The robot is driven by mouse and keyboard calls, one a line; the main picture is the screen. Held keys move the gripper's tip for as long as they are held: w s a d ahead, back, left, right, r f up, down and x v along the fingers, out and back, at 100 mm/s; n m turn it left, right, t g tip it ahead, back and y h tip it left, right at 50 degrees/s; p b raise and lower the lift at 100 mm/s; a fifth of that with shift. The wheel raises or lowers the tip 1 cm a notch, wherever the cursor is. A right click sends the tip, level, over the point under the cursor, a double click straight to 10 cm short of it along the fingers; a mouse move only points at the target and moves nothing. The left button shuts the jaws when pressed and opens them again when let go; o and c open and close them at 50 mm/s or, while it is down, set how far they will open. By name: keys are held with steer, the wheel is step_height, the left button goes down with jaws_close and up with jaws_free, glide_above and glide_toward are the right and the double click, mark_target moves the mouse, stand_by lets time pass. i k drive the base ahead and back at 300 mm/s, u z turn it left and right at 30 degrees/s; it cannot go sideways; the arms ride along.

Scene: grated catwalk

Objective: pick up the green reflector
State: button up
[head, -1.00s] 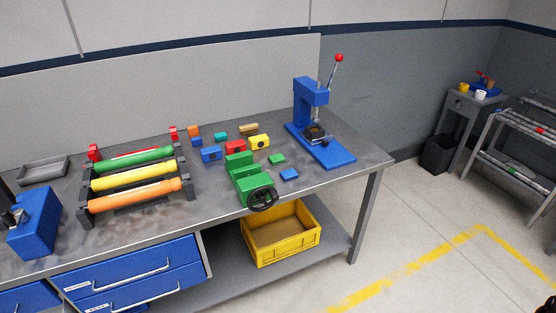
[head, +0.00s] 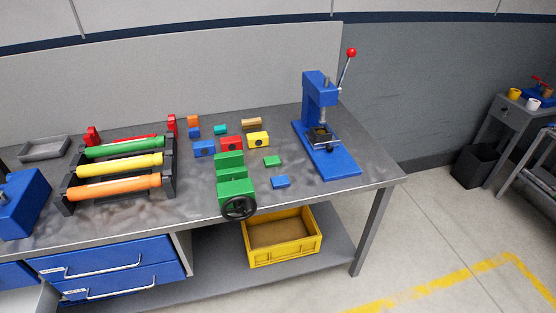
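A small flat green block (head: 272,161) lies on the grey workbench (head: 330,197), left of the blue press and right of the green vise. It is the small green piece that best fits the green reflector, but its details are too small to be sure. Nothing covers it. A small blue block (head: 281,182) lies just in front of it, apart from it. My gripper is not in view.
The green vise (head: 234,188) with a black handwheel and the blue press (head: 318,105) flank the block. Behind are red (head: 231,144), yellow (head: 258,140) and blue (head: 204,149) blocks. Coloured rollers (head: 120,167) stand left. A yellow crate (head: 283,255) sits below.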

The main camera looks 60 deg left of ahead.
mark_target(273, 161)
steer(key=u, duration=0.05)
steer(key=i, duration=1.25)
steer(key=z, duration=0.15)
steer(key=k, duration=0.1)
steer(key=u, duration=2.6)
steer(key=k, duration=0.25)
steer(key=u, duration=0.05)
